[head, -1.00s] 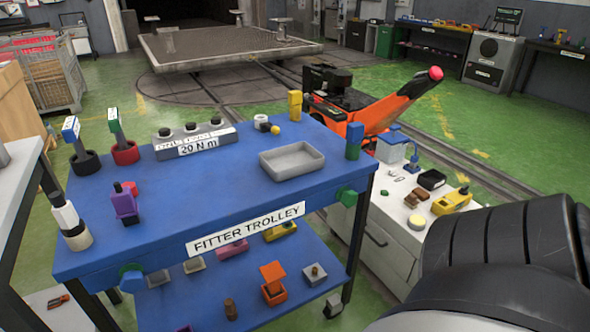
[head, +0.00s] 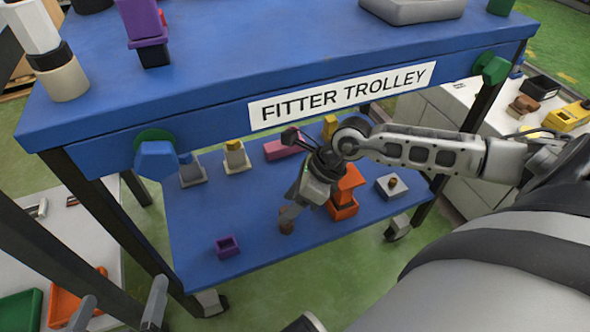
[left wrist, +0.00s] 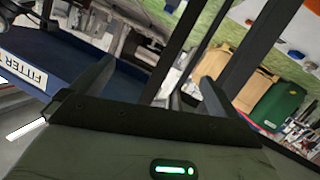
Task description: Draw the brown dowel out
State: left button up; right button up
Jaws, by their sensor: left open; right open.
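A short brown dowel (head: 287,228) stands on the blue lower shelf of the fitter trolley (head: 190,240). My right gripper (head: 288,211) reaches in from the right under the trolley top and points down at the dowel. Its fingertips are at the dowel's upper part and hide it; I cannot tell whether they touch it. The jaws are open. My left gripper (head: 118,305) is open and empty at the lower left, outside the trolley. In the left wrist view its two fingers (left wrist: 200,80) are spread with nothing between them.
The top's front edge (head: 210,120) overhangs the shelf. A trolley leg (head: 105,230) stands near my left gripper.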

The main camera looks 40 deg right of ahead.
jog(key=w+d+f+n+h, duration=0.1)
jog(key=w+d+f+h, duration=0.15)
jog(key=d, duration=0.25)
jog(key=b+x, duration=0.2)
jog(key=x, duration=0.3)
jog(key=b+x, duration=0.2)
jog(key=x, duration=0.3)
jog(key=shift+s+b, duration=0.25)
jog(key=shift+b, duration=0.1)
jog(key=shift+w+a+f, duration=0.15)
jog(key=shift+a+f, duration=0.05)
jog(key=shift+f, duration=0.2)
pick_arm(q)
jog(key=shift+w+d+r+n+t+h, duration=0.35)
jog(key=shift+w+d+n+t+h, duration=0.35)
jog(key=shift+h, duration=0.3)
jog(key=shift+s, duration=0.15)
pick_arm(e)
jog(key=shift+r, duration=0.1)
grip_shut()
